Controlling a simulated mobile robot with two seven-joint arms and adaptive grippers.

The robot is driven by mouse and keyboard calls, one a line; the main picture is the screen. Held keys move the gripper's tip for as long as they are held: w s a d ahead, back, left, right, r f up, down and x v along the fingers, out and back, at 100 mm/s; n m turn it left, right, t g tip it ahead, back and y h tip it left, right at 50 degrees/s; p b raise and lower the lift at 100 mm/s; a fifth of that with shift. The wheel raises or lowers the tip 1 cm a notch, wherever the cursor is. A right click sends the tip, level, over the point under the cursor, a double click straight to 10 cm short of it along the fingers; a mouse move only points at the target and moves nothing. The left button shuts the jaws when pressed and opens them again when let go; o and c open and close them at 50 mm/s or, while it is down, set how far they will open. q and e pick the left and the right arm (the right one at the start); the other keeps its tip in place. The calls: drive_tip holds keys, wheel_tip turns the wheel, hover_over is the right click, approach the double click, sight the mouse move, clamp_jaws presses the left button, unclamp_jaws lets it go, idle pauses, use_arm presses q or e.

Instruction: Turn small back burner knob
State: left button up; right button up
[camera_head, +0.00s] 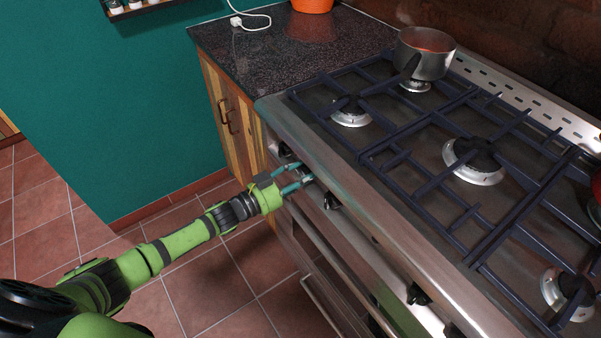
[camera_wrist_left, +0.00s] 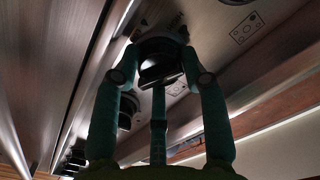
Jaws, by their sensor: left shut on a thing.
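My left gripper (camera_head: 298,180) reaches the front control panel of the stove (camera_head: 370,235) near its left end. In the left wrist view its teal fingers (camera_wrist_left: 163,75) are closed around a dark round knob (camera_wrist_left: 160,58). A burner symbol is printed on the panel beside this knob. I cannot tell from the symbol which burner it marks. In the head view the gripped knob is mostly hidden by the fingers. Another black knob (camera_head: 331,201) sits just to the right, and more knobs (camera_head: 418,295) follow along the panel. My right gripper is not in view.
A metal pot (camera_head: 425,58) stands on the back left burner. Dark grates (camera_head: 425,165) cover the hob. A dark countertop (camera_head: 290,50) with an orange container (camera_head: 312,5) lies left of the stove. The oven handle (camera_head: 328,310) runs below the panel. Tiled floor is open at left.

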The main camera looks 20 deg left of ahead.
use_arm(q)
drive_tip(key=n, duration=0.4)
drive_tip(key=shift+w+d+r, duration=0.1)
drive_tip(key=shift+r, duration=0.3)
drive_tip(key=shift+n, duration=0.4)
drive_tip(key=shift+w+r, duration=0.1)
drive_tip(key=o, duration=1.1)
drive_tip(key=shift+o, duration=0.2)
drive_tip(key=shift+f, duration=0.2)
drive_tip(key=shift+s+a+f, duration=0.15)
drive_tip(key=shift+s+a, duration=0.2)
drive_tip(key=shift+s, duration=0.1)
drive_tip(key=v, duration=1.1)
